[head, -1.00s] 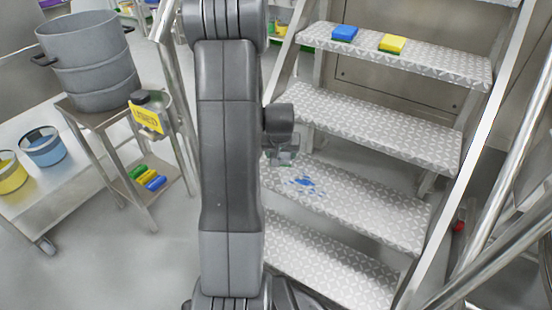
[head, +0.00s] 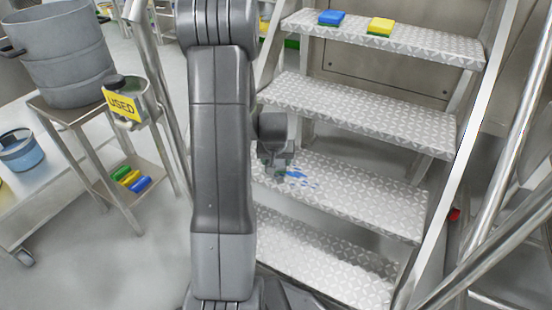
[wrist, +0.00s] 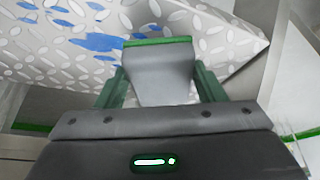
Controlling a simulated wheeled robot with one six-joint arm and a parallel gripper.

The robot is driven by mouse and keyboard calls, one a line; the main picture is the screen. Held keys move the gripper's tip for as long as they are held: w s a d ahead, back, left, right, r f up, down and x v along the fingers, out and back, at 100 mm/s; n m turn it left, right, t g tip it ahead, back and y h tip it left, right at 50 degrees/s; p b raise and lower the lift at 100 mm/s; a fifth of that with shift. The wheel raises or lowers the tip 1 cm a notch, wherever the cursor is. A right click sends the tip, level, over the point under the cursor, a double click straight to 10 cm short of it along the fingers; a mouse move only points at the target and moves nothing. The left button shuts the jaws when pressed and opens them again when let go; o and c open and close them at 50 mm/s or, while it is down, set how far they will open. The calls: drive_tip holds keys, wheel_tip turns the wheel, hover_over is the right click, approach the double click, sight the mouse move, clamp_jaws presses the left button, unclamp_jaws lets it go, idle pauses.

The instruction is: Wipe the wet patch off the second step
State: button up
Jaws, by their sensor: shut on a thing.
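The wet patch (head: 298,175) is a few blue splashes on the second step from the bottom (head: 385,205). In the wrist view, the blue patch (wrist: 100,42) is broken into several blots, at upper left on the patterned tread. My gripper (head: 278,162) is at the left part of that step, just left of the patch and partly hidden by my arm. It is shut on a grey pad with a green edge (wrist: 160,72). The pad's green edge faces the tread, right beside the blots; I cannot tell whether it touches.
A blue sponge (head: 332,18) and a yellow sponge (head: 380,27) lie on the top visible step (head: 430,45). A container labelled USED (head: 122,105) hangs at the stand on the left. Metal handrails (head: 520,125) flank the steps at right. Colored sponges lie on the stand's lower shelf (head: 150,198).

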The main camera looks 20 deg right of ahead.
drive_tip(key=shift+f+b, duration=0.75)
drive_tip(key=shift+f, duration=0.35)
idle(0.6)
drive_tip(key=shift+s, duration=0.1)
